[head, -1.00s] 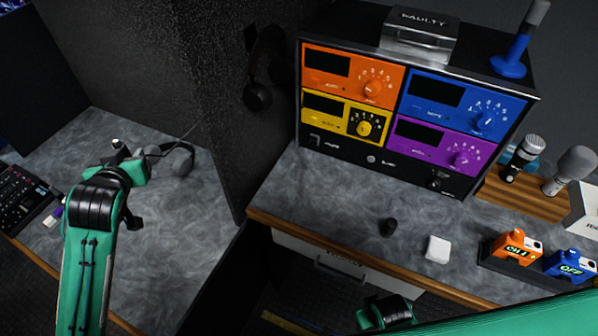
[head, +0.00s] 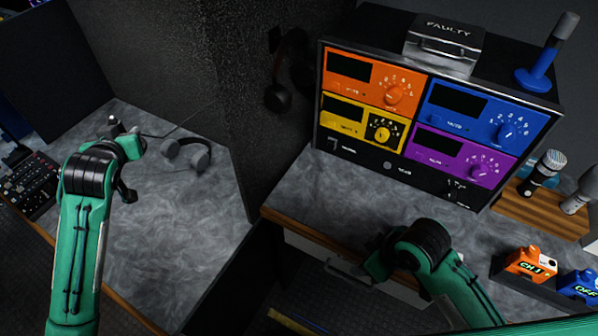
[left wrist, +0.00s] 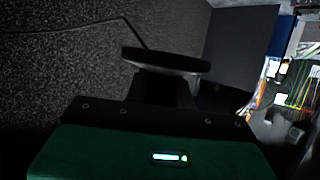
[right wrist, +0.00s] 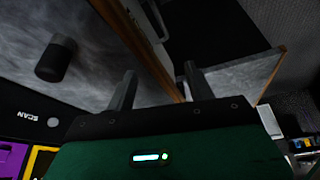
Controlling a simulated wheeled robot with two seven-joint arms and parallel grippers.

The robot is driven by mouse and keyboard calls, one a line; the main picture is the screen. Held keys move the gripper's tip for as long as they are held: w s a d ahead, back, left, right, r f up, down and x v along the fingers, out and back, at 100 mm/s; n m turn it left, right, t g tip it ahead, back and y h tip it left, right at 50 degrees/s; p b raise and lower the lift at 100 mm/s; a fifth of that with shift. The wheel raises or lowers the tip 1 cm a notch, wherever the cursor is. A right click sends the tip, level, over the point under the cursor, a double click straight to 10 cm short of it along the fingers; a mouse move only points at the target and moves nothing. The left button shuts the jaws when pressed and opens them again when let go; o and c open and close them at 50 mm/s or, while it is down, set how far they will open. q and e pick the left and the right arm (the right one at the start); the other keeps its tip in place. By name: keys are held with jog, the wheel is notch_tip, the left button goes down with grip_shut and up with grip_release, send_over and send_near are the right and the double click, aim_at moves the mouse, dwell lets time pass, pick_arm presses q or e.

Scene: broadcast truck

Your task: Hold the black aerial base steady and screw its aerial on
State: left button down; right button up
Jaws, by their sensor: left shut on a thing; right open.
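In the left wrist view my left gripper (left wrist: 165,95) is shut on a black disc-shaped part (left wrist: 165,62), which looks like the aerial base. A thin, bent dark line runs off beside it; I cannot tell if it is a cable or a rod. In the head view my left gripper (head: 122,148) is above the left desk, and its fingers are hard to make out. My right gripper (right wrist: 160,82) is open and empty at the right desk's front edge. A small black cylinder (right wrist: 57,58), possibly the aerial, stands on that desk, apart from the fingers. My right arm hides it in the head view.
A rack of coloured units (head: 420,115) stands at the back of the right desk (head: 310,190). Headphones (head: 188,153) lie on the left desk. A dark partition (head: 190,80) separates the desks. Orange (head: 532,263) and blue (head: 580,285) packs sit at the right.

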jog(key=w+d+r+n+g+h, duration=0.1)
jog(key=w+d+r, duration=0.1)
jog(key=d, duration=0.2)
jog(key=w+d+r+n+g+h, duration=0.1)
jog(key=w+d+r+n, duration=0.1)
jog(key=d+r, duration=0.1)
jog(key=w+d+r+n+g+h, duration=0.1)
jog(key=w+d+r+n, duration=0.1)
jog(key=w+d, duration=0.1)
jog(key=shift+d+r, duration=0.35)
jog(key=shift+d, duration=0.55)
pick_arm(q)
jog(key=shift+r, duration=0.1)
jog(key=shift+r+p, duration=0.55)
pick_arm(e)
notch_tip(320, 180, down, 7)
jog(key=shift+r, duration=0.1)
pick_arm(q)
jog(key=shift+r, duration=0.15)
pick_arm(e)
jog(key=shift+a+f, duration=0.1)
jog(key=shift+f, duration=0.1)
pick_arm(q)
jog(key=shift+r+p, duration=0.7)
jog(key=shift+p, duration=0.15)
pick_arm(e)
jog(key=f, duration=0.5)
jog(key=shift+w+a, duration=0.15)
jog(key=shift+a, duration=0.1)
